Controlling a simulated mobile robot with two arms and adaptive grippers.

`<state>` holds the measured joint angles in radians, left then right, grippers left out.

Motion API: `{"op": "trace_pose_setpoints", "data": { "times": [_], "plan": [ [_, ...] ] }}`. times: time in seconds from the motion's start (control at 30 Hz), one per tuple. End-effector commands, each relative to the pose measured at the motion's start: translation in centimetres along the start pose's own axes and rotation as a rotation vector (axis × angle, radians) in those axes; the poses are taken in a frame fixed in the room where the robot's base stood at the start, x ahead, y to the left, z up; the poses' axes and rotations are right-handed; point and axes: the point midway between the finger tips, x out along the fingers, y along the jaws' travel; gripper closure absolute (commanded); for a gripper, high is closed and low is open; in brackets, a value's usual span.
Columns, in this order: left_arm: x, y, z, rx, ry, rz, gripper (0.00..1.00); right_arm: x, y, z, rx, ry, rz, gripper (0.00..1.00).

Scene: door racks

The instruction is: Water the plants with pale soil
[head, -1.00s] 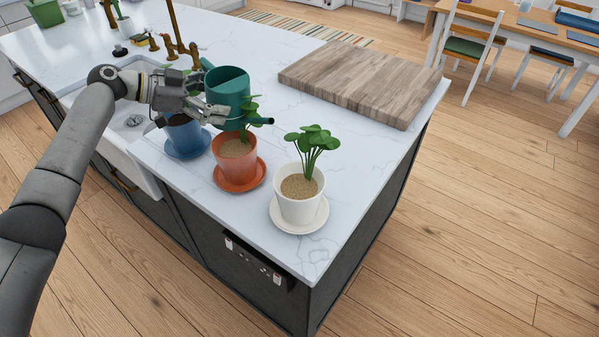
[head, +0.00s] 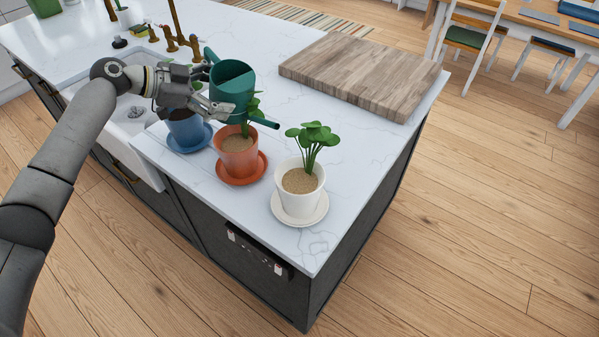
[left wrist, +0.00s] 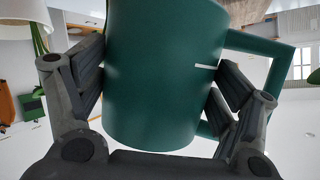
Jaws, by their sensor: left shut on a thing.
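My left gripper (head: 218,108) is shut on the body of a green watering can (head: 232,86), held in the air above the orange pot. The can also fills the middle of the left wrist view (left wrist: 160,80), between both fingers. Its spout slants down to the right, its tip between the orange and white pots. The orange pot (head: 239,163) has pale soil and a plant partly hidden by the can. The white pot (head: 298,201) has pale soil and a leafy plant. The blue pot (head: 188,132) is partly hidden by my gripper; its soil looks dark. My right gripper is out of view.
The pots stand on matching saucers near the counter's front edge. A thick wooden board (head: 362,75) lies behind them. A sink (head: 128,112) with brass taps (head: 180,30) is at the left. The marble counter (head: 365,150) is clear right of the white pot.

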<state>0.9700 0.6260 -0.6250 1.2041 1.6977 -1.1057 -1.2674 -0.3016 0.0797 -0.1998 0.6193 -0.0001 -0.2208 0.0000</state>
Motion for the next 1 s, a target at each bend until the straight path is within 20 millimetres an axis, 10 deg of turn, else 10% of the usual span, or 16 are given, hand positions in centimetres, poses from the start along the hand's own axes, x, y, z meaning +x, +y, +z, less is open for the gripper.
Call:
{"op": "trace_pose_setpoints", "data": {
  "times": [1.0],
  "plan": [
    [0.16, 0.59, -0.46, 0.056, -0.021, -0.025, 0.59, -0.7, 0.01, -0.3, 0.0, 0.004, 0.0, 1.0]
  ]
}}
